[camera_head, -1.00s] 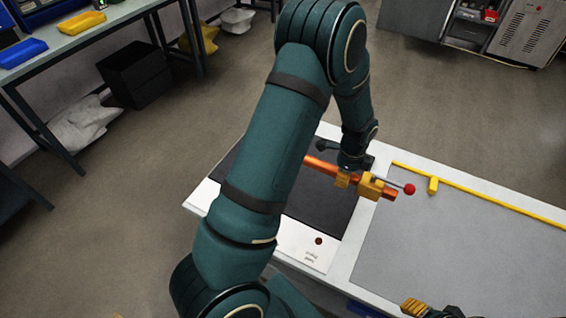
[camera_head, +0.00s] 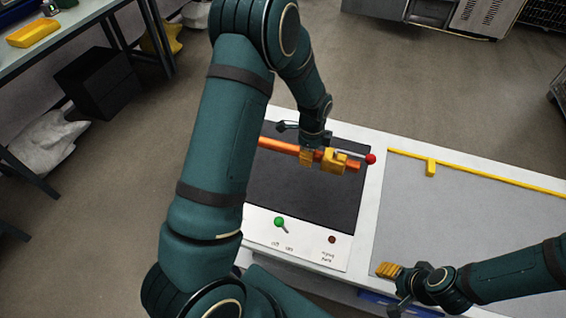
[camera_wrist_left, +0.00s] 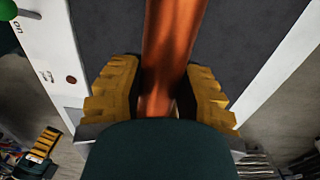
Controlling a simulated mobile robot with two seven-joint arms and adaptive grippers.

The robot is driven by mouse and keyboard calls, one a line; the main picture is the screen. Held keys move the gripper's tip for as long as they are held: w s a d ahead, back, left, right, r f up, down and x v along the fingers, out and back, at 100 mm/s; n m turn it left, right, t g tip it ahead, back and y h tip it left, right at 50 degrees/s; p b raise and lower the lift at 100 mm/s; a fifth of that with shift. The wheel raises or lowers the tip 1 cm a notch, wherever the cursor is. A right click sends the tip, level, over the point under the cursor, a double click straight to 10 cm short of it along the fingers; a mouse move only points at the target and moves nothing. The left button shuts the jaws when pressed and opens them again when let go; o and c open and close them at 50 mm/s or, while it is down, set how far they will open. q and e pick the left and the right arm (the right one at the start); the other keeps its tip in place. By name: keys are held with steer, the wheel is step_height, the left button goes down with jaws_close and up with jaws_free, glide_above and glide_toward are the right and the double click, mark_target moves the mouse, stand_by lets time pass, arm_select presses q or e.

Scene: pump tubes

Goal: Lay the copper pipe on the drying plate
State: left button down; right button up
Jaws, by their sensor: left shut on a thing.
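The orange copper pipe (camera_head: 280,147) lies crosswise over the dark drying plate (camera_head: 300,205), near its far side in the head view. My left gripper (camera_head: 319,160) is shut on the pipe near its right end. In the left wrist view the pipe (camera_wrist_left: 165,60) runs between the two yellow fingers, with the dark plate (camera_wrist_left: 110,35) behind it. I cannot tell whether the pipe touches the plate. The pipe's left end is hidden behind my left arm. My right gripper (camera_head: 390,270) is at the table's front edge, and its opening is unclear.
A green knob (camera_head: 280,222) and a dark red dot (camera_head: 332,240) sit on the plate's white front border. A red ball (camera_head: 370,159) on a thin rod shows beside the pipe's right end. The grey mat (camera_head: 470,215) with a yellow strip (camera_head: 500,178) is mostly clear.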

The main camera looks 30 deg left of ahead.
mark_target(304, 178)
arm_select(q)
steer(key=shift+a, duration=0.3)
arm_select(e)
steer(key=shift+a, duration=0.35)
arm_select(q)
step_height(304, 178, down, 10)
steer(key=shift+r+b, duration=0.1)
steer(key=shift+b, duration=0.5)
arm_select(e)
steer(key=shift+s+f, duration=0.25)
steer(key=shift+f, duration=0.35)
arm_select(q)
steer(key=shift+f, duration=0.25)
arm_select(e)
steer(key=shift+f, duration=0.2)
arm_select(q)
steer(key=c, duration=0.7)
jaws_free()
steer(key=shift+r, duration=0.1)
arm_select(e)
steer(key=shift+r, duration=0.1)
